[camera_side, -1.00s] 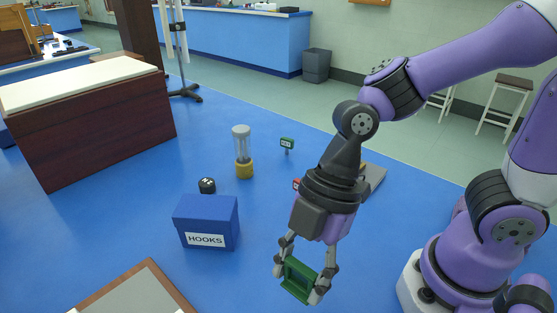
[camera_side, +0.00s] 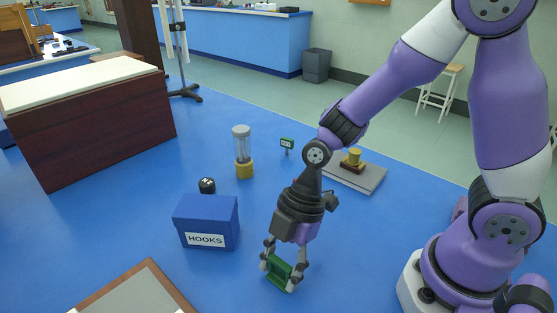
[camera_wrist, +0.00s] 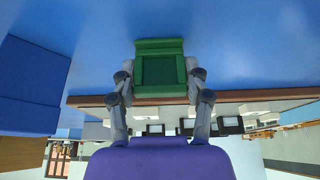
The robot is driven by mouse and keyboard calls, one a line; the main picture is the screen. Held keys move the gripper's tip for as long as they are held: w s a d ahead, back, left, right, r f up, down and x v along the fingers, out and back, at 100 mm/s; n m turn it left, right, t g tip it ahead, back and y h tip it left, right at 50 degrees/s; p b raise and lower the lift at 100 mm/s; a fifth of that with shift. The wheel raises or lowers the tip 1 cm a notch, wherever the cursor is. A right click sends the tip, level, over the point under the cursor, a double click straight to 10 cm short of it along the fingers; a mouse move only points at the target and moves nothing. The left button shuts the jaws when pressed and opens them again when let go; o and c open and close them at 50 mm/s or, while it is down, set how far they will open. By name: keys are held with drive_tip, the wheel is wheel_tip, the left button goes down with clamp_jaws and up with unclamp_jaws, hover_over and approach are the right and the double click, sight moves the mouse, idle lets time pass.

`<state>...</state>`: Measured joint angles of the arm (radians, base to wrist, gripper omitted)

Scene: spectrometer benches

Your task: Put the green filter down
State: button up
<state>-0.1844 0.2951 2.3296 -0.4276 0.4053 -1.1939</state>
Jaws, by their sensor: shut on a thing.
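The green filter (camera_side: 279,270) is a small square frame with raised edges. My gripper (camera_side: 278,274) is shut on it, one finger on each side, to the right of and in front of the blue HOOKS box. The filter is low over the blue bench top, and I cannot tell whether it touches the surface. In the wrist view the filter (camera_wrist: 160,72) sits between the two fingertips (camera_wrist: 160,82), against the blue bench.
The blue HOOKS box (camera_side: 206,222) stands left of my gripper. A wood-framed board (camera_side: 135,290) lies front left.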

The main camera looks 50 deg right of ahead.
drive_tip(key=shift+f, duration=0.15)
drive_tip(key=o, duration=1)
drive_tip(key=shift+o, duration=0.2)
drive_tip(key=s+d+r+m+t+h, duration=0.2)
drive_tip(key=d+r+m+t+h, duration=0.2)
drive_tip(key=d+r+m, duration=1)
drive_tip(key=shift+r+m+t+h, duration=0.3)
drive_tip(key=shift+r+m+t, duration=0.7)
drive_tip(key=shift+m, duration=1)
drive_tip(key=shift+s+r, duration=0.1)
drive_tip(key=shift+r, duration=0.1)
